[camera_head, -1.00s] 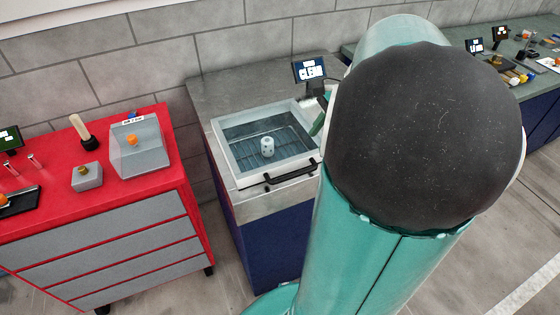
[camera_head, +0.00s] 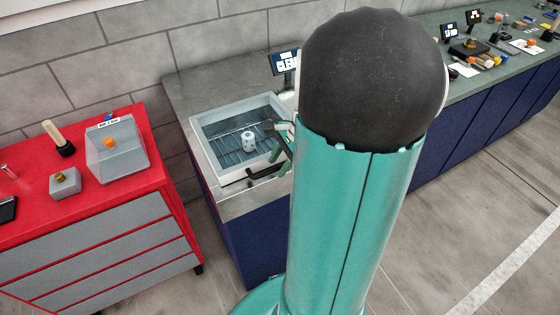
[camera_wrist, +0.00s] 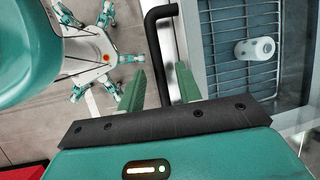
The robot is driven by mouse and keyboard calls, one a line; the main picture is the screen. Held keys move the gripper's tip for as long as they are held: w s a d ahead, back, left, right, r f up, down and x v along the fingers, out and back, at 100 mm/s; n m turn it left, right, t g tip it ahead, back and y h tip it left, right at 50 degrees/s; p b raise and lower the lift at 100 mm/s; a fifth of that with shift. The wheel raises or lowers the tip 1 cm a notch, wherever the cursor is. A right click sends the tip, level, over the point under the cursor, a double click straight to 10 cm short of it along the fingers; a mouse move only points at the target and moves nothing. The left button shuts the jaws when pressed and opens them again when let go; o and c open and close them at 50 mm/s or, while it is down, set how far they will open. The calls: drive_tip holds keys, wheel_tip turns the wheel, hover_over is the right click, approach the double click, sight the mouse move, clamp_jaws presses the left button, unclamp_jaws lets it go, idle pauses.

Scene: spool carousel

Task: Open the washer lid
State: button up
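The washer (camera_head: 205,165) is a white-rimmed basin with a clear lid, set in a grey counter. The lid looks down, and a pale spool (camera_head: 249,141) shows inside on a wire rack. The lid's black handle (camera_head: 266,173) is at the front edge. It also shows in the wrist view (camera_wrist: 153,45). There, the green fingers of my gripper (camera_wrist: 160,88) stand open on either side of the handle bar, with visible gaps. In the head view, my gripper (camera_head: 281,146) is at the washer's right side, partly hidden by my arm.
A red cabinet (camera_head: 150,187) stands to the left, with a clear box (camera_head: 120,165) and a small grey block (camera_head: 65,183) on top. A small screen (camera_head: 285,62) stands behind the washer. A long workbench with tools runs to the right. Floor at right is clear.

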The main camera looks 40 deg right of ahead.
sight(236, 106)
clamp_jaws()
drive_tip(key=shift+w, duration=0.1)
drive_tip(key=w+d, duration=0.2)
drive_tip(key=w, duration=0.7)
drive_tip(key=w+d, duration=0.3)
drive_tip(key=w, duration=0.6)
drive_tip(key=w+d, duration=0.3)
drive_tip(key=w, duration=0.6)
drive_tip(key=shift+w, duration=0.15)
unclamp_jaws()
